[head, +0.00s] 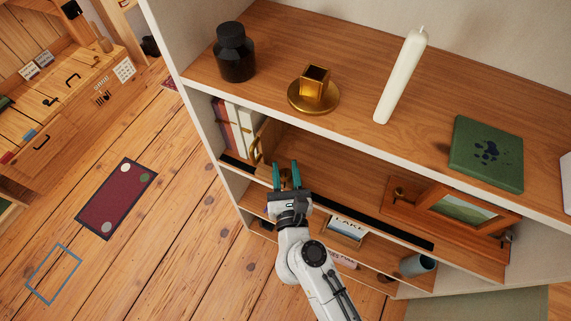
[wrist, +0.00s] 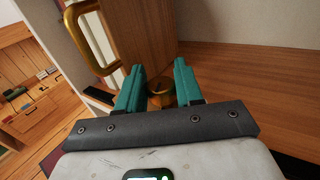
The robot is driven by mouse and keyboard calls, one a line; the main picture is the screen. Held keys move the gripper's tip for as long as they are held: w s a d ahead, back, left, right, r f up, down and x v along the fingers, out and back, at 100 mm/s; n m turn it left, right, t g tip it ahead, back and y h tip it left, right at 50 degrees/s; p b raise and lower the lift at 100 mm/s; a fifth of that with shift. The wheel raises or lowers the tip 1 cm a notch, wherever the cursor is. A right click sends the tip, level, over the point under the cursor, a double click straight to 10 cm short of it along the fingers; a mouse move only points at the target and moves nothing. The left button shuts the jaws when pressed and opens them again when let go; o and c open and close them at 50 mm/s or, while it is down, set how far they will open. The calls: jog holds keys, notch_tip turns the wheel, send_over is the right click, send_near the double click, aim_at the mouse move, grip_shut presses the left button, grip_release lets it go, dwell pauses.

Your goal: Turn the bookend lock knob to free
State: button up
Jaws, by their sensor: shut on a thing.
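The bookend (head: 264,137) is a wooden panel with a brass handle, standing on the upper inner shelf against a few books. In the wrist view its wooden face (wrist: 140,32) and the brass handle (wrist: 72,38) fill the upper left. The brass lock knob (wrist: 161,95) is low in front of it, with a dark mark on top. My gripper (head: 285,168) reaches in at the shelf's front, its teal fingers on either side of the knob. In the wrist view my gripper (wrist: 158,70) is shut on the knob. The fingers partly hide it, and its lock setting cannot be read.
The top board above carries a dark jar (head: 236,55), a brass candle holder (head: 314,90), a white candle (head: 401,75) and a green book (head: 487,152). A wooden picture frame (head: 450,210) lies to the right. A dark strip (head: 370,225) runs along the shelf's front.

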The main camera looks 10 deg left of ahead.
jog(key=shift+r+n+y+p, duration=0.1)
jog(key=shift+n+y+p, duration=0.5)
jog(key=shift+y, duration=0.3)
jog(key=shift+a+n+g+y+p, duration=0.1)
jog(key=shift+n+g+y+p, duration=0.45)
jog(key=shift+y, duration=0.35)
jog(key=shift+n, duration=0.25)
jog(key=shift+n+g+y+p, duration=0.8)
jog(key=shift+n+g+y, duration=0.1)
jog(key=shift+y, duration=0.6)
jog(key=shift+w+n+g+y, duration=0.1)
jog(key=shift+n+g+y, duration=0.6)
jog(key=shift+y, duration=0.1)
jog(key=n+g+y, duration=0.4)
jog(key=g, duration=0.1)
jog(key=shift+g, duration=0.25)
jog(key=shift+n+g+y+b, duration=0.8)
jog(key=shift+n+g, duration=0.9)
jog(key=shift+g, duration=0.5)
